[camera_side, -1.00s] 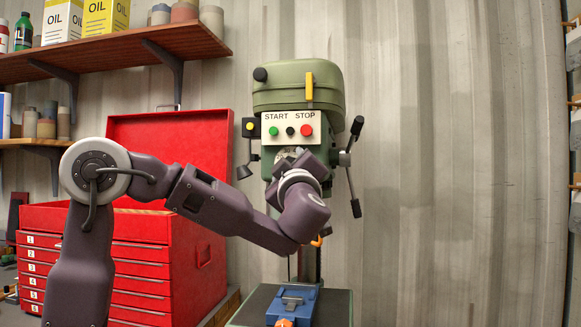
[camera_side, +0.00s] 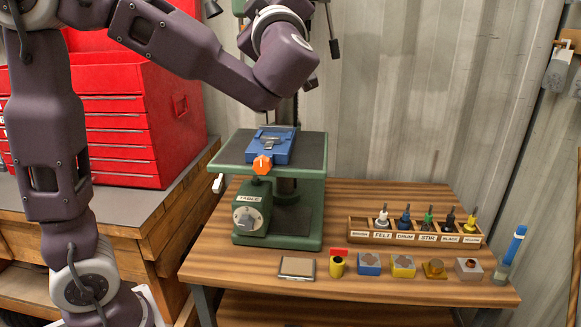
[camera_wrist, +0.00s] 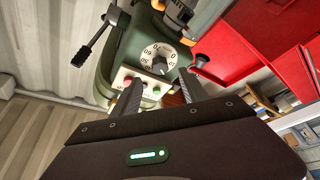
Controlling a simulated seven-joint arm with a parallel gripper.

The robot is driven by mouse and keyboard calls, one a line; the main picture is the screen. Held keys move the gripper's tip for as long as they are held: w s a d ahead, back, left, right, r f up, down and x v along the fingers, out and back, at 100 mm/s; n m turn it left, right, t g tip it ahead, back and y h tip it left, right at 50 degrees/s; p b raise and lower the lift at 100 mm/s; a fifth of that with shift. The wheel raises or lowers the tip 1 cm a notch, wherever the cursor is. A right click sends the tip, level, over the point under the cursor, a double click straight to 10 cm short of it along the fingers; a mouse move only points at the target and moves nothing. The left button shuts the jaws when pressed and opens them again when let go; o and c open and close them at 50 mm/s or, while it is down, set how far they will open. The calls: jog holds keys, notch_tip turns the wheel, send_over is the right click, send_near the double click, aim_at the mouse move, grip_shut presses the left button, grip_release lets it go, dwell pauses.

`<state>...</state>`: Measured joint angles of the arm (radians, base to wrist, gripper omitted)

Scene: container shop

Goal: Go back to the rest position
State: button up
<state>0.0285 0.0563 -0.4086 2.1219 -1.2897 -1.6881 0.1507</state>
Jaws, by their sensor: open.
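My gripper (camera_wrist: 160,88) is open in the wrist view, with its two dark fingers apart and nothing visible between them. It points toward the green drill press head (camera_wrist: 135,60), which has a numbered dial and buttons. In the side view my wrist is high, above and in front of the drill press table (camera_side: 318,160), and my gripper's fingers do not show there. A blue vise (camera_side: 284,150) with an orange knob sits on that table, below my wrist and apart from it. My arm is bent and raised.
A red tool chest (camera_side: 130,120) stands left of the drill press, behind my arm. It also shows in the wrist view (camera_wrist: 240,45). On the wooden bench (camera_side: 225,265) are a labelled bit rack (camera_side: 365,232), a row of small blocks and a blue-capped marker (camera_side: 515,245).

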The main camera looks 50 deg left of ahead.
jog(key=w+d+r+m+t+h, duration=0.1)
jog(key=w+d+m+t+h, duration=0.3)
jog(key=d+m+t+h, duration=0.35)
jog(key=s+d+f+m+h, duration=0.3)
jog(key=d+f+m+h, duration=0.3)
jog(key=d+m+h, duration=0.4)
jog(key=s+a+f+m+g, duration=0.2)
jog(key=s+f+g, duration=0.4)
jog(key=s+f, duration=0.5)
jog(key=s+a+f+m+g+h, duration=0.1)
jog(key=s+f+g, duration=0.5)
jog(key=s+f, duration=0.6)
jog(key=a+m, duration=0.1)
jog(key=a, duration=0.1)
jog(key=shift+a, duration=0.3)
jog(key=shift+f, duration=0.1)
